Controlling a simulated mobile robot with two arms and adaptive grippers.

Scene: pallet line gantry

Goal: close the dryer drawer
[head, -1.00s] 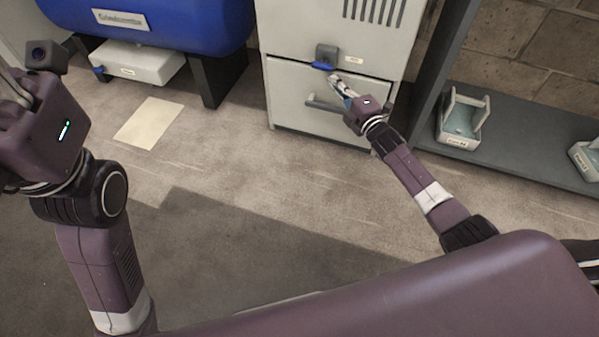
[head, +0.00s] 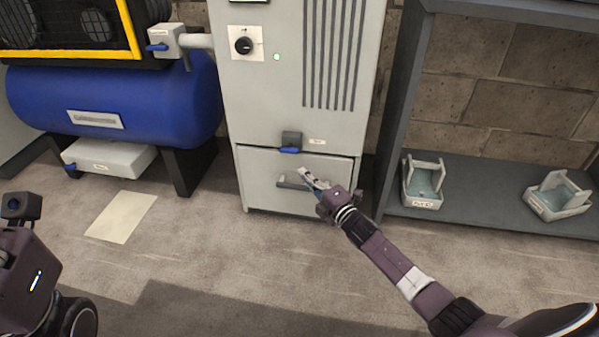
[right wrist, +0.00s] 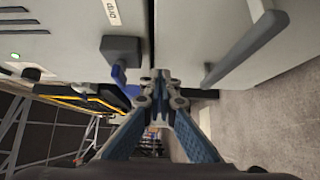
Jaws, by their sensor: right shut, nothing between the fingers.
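The dryer (head: 262,100) is a tall pale cabinet in the middle of the head view. Its drawer (head: 262,192) is at the bottom, with a grey bar handle (head: 290,181) on the front. The drawer front looks nearly flush with the cabinet; I cannot tell if a small gap is left. My right gripper (head: 304,175) is shut and empty in front of the drawer, near the handle's right end. In the right wrist view its fingertips (right wrist: 160,88) are together, beside the handle (right wrist: 245,48).
A grey latch block with a blue lever (head: 290,142) sits just above the drawer. A blue tank (head: 120,105) stands at left. A grey shelf (head: 470,225) with small trays (head: 423,183) stands at right. The floor in front of the dryer is clear.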

